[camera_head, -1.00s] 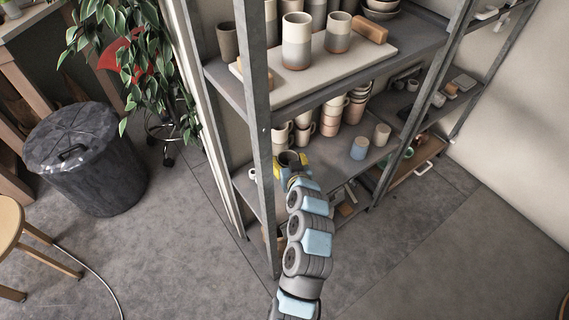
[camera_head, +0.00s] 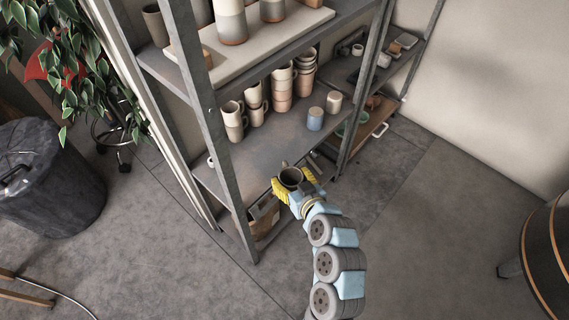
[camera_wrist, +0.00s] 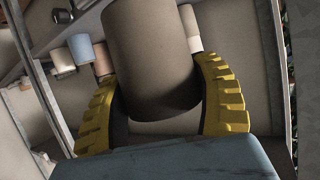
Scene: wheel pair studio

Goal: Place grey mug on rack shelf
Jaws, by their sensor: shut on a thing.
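The grey mug (camera_head: 290,177) is held upright between the yellow fingers of my gripper (camera_head: 296,184). In the wrist view the mug (camera_wrist: 152,60) fills the middle, with a yellow finger of my gripper (camera_wrist: 160,112) on each side. In the head view the mug is at the front edge of the rack's middle shelf (camera_head: 250,160). I cannot tell whether it is over the shelf or just in front of it, or whether its base touches anything. The mug's lower part is hidden by my gripper in the head view.
Stacked mugs (camera_head: 283,85) stand at the back of that shelf. A blue cup (camera_head: 315,119) and a cream cup (camera_head: 333,102) stand towards its right. The shelf's front left is bare. A metal rack post (camera_head: 212,125) rises left of my gripper. The upper shelf carries a board (camera_head: 262,48) with cups.

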